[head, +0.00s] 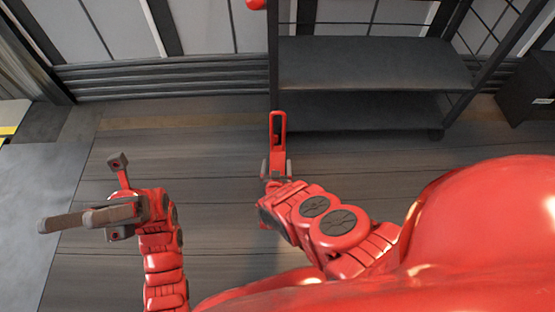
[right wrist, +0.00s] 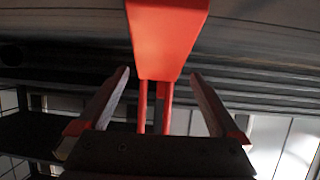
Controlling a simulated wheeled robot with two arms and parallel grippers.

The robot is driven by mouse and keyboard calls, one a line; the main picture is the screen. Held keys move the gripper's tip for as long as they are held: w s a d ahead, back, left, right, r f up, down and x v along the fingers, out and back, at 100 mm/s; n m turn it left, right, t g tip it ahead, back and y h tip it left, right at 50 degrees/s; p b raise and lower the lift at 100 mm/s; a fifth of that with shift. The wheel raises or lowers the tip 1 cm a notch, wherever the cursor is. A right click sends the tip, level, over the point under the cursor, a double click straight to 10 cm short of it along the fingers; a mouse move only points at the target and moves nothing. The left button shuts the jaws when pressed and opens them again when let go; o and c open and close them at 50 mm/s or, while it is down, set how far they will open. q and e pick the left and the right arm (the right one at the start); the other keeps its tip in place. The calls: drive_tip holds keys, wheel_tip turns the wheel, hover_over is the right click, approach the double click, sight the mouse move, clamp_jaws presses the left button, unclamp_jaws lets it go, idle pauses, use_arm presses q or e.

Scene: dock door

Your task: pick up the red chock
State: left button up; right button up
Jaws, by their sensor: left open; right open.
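The red chock (head: 278,154) appears in the head view as a narrow red body with a long loop, in front of the dark shelf. In the right wrist view the chock (right wrist: 167,38) is a large red block with two thin bars running down from it. My right gripper (head: 277,169) is open, its fingers on either side of the chock. In the right wrist view this gripper (right wrist: 159,75) shows gaps between both fingers and the red part. My left gripper (head: 68,222) is open and empty, off to the left over the floor.
A dark shelf rack (head: 375,65) stands just beyond the chock, its post close by. A black box (head: 527,88) is at the right. A ribbed wall (head: 165,77) runs along the back. Wood floor (head: 215,140) is clear between my grippers. A small red round thing (head: 255,4) shows at the top edge.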

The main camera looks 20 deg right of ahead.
sight(277, 161)
drive_tip(key=shift+w+d+f+b, duration=0.4)
drive_tip(key=shift+w+f+b, duration=0.25)
drive_tip(key=shift+w+b, duration=0.15)
drive_tip(key=shift+b+x, duration=0.75)
drive_tip(key=shift+x, duration=0.2)
use_arm(q)
drive_tip(key=s+a+m+t+y, duration=0.8)
drive_tip(key=s+a+t+y, duration=0.1)
drive_tip(key=t, duration=0.4)
drive_tip(key=shift+s+a+r+m+y, duration=0.15)
drive_tip(key=shift+s+m+y, duration=0.25)
drive_tip(key=shift+s, duration=0.85)
use_arm(e)
drive_tip(key=shift+r, duration=0.1)
clamp_jaws()
